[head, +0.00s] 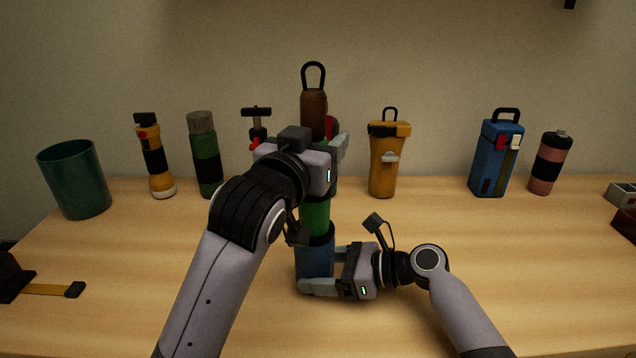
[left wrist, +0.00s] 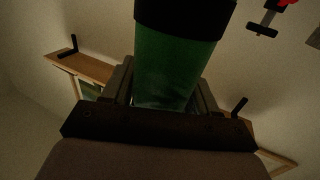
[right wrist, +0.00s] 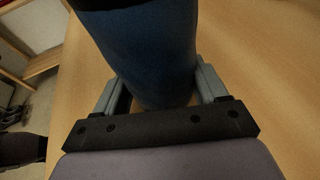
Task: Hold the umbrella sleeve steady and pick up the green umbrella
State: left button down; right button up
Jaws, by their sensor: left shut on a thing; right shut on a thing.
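The green umbrella (head: 316,216) stands upright in the middle of the head view, with a brown handle (head: 314,112) and black loop on top. Its lower end meets the dark rim of the blue umbrella sleeve (head: 313,262); how deep it sits inside is hidden. My left gripper (head: 326,150) is shut on the umbrella's upper part, and the left wrist view shows green (left wrist: 172,70) between its fingers. My right gripper (head: 318,275) is shut around the sleeve low down near the table; blue (right wrist: 150,55) fills its fingers in the right wrist view.
Along the back of the wooden table (head: 190,270) stand a teal bin (head: 75,180), a yellow flashlight (head: 156,160), a green bottle (head: 206,155), a yellow bottle (head: 385,160), a blue flask (head: 495,158) and a pink tumbler (head: 551,163).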

aim_at(318, 94)
pick_arm(q)
notch_tip(318, 94, up, 7)
jog(key=shift+r, duration=0.15)
pick_arm(e)
jog(key=o, duration=0.8)
jog(key=shift+o, duration=0.2)
